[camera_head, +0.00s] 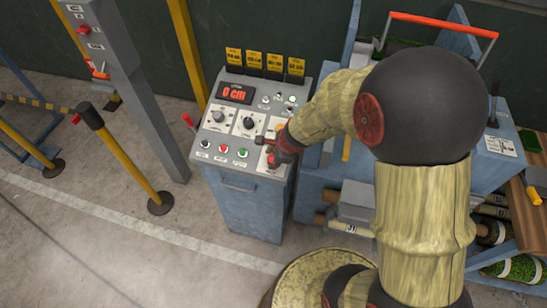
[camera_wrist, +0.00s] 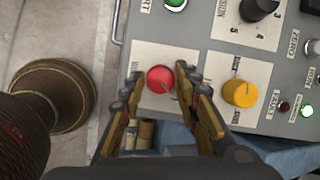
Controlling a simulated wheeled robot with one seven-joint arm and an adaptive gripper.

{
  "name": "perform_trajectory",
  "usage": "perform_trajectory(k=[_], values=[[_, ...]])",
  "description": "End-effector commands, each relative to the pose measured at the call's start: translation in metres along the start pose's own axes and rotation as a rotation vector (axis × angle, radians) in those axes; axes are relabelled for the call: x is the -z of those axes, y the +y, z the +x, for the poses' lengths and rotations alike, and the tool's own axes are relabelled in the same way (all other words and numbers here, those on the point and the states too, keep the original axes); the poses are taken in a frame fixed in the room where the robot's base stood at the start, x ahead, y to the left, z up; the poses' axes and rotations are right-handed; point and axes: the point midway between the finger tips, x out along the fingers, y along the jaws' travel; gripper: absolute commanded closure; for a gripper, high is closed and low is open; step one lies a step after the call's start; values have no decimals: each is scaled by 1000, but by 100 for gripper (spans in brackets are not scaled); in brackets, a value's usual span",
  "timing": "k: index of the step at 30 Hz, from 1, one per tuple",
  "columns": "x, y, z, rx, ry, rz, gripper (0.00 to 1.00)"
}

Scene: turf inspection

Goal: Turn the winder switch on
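The grey control cabinet (camera_head: 245,205) has a sloped panel (camera_head: 220,129) with knobs and buttons. In the wrist view a red round knob (camera_wrist: 160,78) sits on a white label plate. My gripper (camera_wrist: 158,85) is open, with one finger on each side of the red knob; contact cannot be told. In the head view my gripper (camera_head: 275,145) is over the panel's right side and hides part of it. A yellow knob (camera_wrist: 240,93) is just right of my fingers in the wrist view. No readable label names the winder switch.
A display (camera_head: 235,92) reads 0 cm. Yellow tags (camera_head: 265,63) stand at the back. A grey post (camera_head: 130,85) stands left; open floor (camera_head: 110,245) lies in front.

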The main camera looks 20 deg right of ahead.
Motion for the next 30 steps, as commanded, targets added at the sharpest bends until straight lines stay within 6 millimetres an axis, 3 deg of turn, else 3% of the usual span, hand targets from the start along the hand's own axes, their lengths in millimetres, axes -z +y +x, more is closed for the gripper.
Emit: perform_trajectory(k=[6, 17, 23, 30], values=[[0, 0, 0, 0, 0, -1, 54], [0, -1, -3, 1, 0, -2, 54], [-1, -2, -25, 4, -1, -2, 54], [0, -2, -74, 5, -1, -2, 54]])
